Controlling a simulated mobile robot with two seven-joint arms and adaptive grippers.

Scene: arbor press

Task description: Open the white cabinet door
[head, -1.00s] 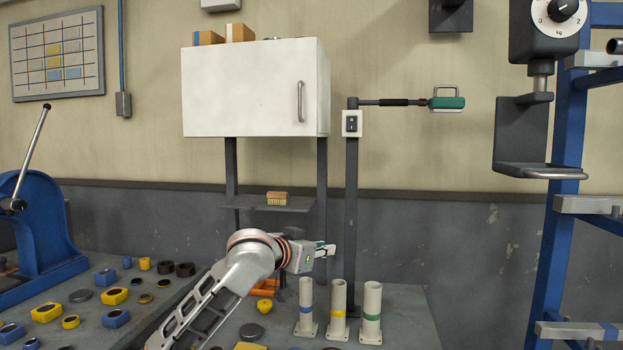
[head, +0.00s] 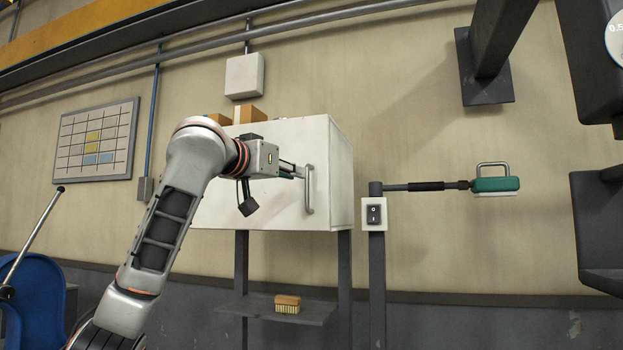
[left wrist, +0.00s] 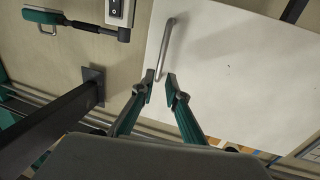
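The white cabinet (head: 270,205) hangs on dark posts, and its front door looks shut. A silver vertical bar handle (head: 309,195) is on the right side of the door. My left gripper (head: 299,171) is at the door just left of the handle, near its upper part. In the left wrist view the two fingers (left wrist: 162,88) are spread apart with the handle (left wrist: 167,45) in front of them. One handle end lies close to the left finger; I cannot tell if they touch. Nothing is gripped. My left arm hides part of the door. My right gripper is not in view.
A post with a switch box (head: 374,214) and a teal-headed arm (head: 495,185) stands right of the cabinet. A brush (head: 287,304) lies on the shelf below. Boxes (head: 249,114) sit on top. Dark machinery (head: 603,225) is at the far right.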

